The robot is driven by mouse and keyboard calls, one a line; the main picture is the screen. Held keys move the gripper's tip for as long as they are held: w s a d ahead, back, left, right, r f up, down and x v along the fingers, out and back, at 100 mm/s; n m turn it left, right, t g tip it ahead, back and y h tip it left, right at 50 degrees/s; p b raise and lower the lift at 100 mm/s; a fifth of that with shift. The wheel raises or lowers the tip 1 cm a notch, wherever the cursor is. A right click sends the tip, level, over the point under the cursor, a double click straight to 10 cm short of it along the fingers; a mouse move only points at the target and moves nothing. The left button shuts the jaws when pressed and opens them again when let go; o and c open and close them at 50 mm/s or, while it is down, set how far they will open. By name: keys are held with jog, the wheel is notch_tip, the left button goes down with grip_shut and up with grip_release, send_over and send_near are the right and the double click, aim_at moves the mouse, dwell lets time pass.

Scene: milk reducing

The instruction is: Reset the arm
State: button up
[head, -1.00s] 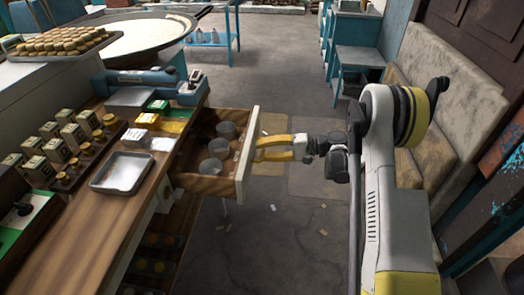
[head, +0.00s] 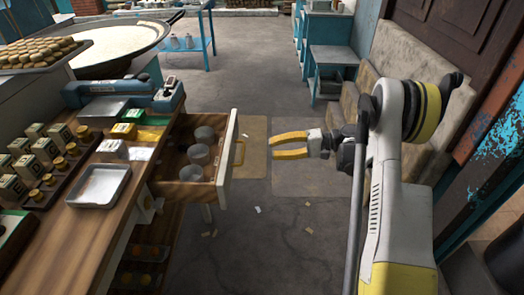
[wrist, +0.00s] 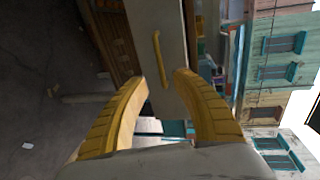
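My gripper (head: 274,146) has two yellow fingers, set apart with nothing between them. In the head view it hangs over the floor, to the right of the open drawer (head: 227,160) and clear of its yellow handle (head: 239,151). The wrist view shows the fingers (wrist: 160,80) open, with the drawer front and its handle (wrist: 158,58) beyond them. My arm reaches in from the right, with its forearm pointing left.
The drawer holds several metal cups (head: 199,154). The wooden counter (head: 45,245) carries a metal tray (head: 99,186), cartons and a blue device (head: 125,90). Open floor lies between counter and bench.

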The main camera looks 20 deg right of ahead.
jog(key=shift+s+d, duration=0.1)
jog(key=shift+d, duration=0.15)
jog(key=shift+r, duration=0.15)
jog(key=s+a+r+h, duration=0.7)
jog(key=a+r, duration=0.3)
jog(key=r, duration=0.1)
jog(key=s+r+n+t+h, duration=0.1)
jog(key=s+n+h, duration=0.1)
jog(key=s, duration=0.8)
jog(key=s+d+r+n+h, duration=0.1)
jog(key=s+h, duration=0.4)
jog(key=s, duration=0.5)
jog(key=shift+s+d+n+t+h, duration=0.3)
jog(key=shift+s+n+t, duration=0.1)
jog(key=shift+n, duration=0.1)
